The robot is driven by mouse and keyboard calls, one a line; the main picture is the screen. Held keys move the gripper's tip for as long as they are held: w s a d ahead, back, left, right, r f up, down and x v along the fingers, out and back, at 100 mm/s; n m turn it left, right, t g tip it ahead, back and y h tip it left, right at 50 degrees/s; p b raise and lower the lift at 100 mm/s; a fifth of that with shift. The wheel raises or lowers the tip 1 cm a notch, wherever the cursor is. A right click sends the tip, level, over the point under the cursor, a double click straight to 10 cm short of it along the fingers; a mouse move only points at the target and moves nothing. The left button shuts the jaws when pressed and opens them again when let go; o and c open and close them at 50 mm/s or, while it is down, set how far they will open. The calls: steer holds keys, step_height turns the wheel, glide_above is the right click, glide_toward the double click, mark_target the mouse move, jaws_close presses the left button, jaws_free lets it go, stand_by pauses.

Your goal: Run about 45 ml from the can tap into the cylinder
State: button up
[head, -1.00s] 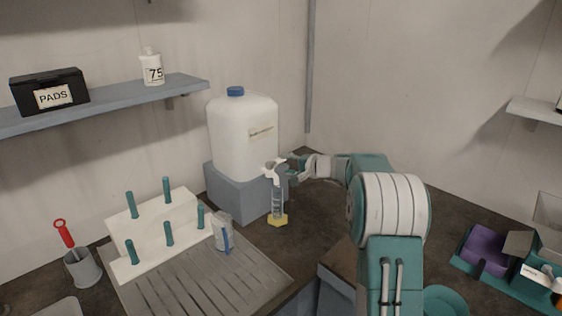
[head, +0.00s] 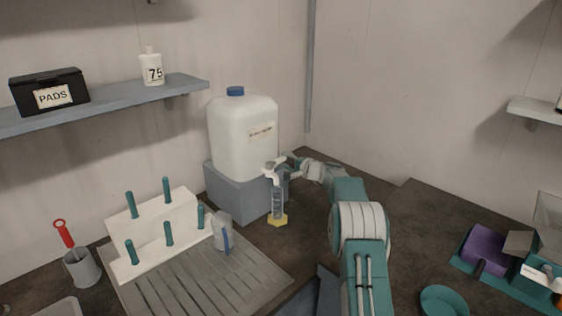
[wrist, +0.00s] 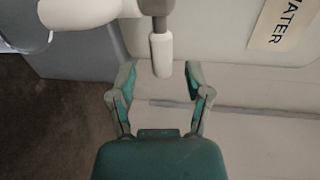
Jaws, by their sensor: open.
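The white can (head: 240,138) with a blue cap stands on a grey block. Its white tap (head: 270,171) is at the front, above the clear cylinder (head: 277,203) with a yellow foot, which stands upright on the counter. I cannot tell the cylinder's liquid level. My gripper (head: 287,165) is beside the tap, on its right. In the wrist view my gripper (wrist: 160,88) is open, with the tap's white lever tip (wrist: 161,55) between and just beyond the fingers, apart from both. The can's label (wrist: 281,22) and the white tap body (wrist: 78,11) also show there.
A clear beaker (head: 222,232) stands on the ridged drainboard (head: 205,285), beside a white peg rack (head: 150,232). A grey cup (head: 82,268) with a red-handled tool is at left. A teal tray with a purple piece (head: 484,250) is at right.

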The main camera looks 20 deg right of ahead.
mark_target(281, 160)
steer(key=shift+x, duration=1.55)
jaws_close()
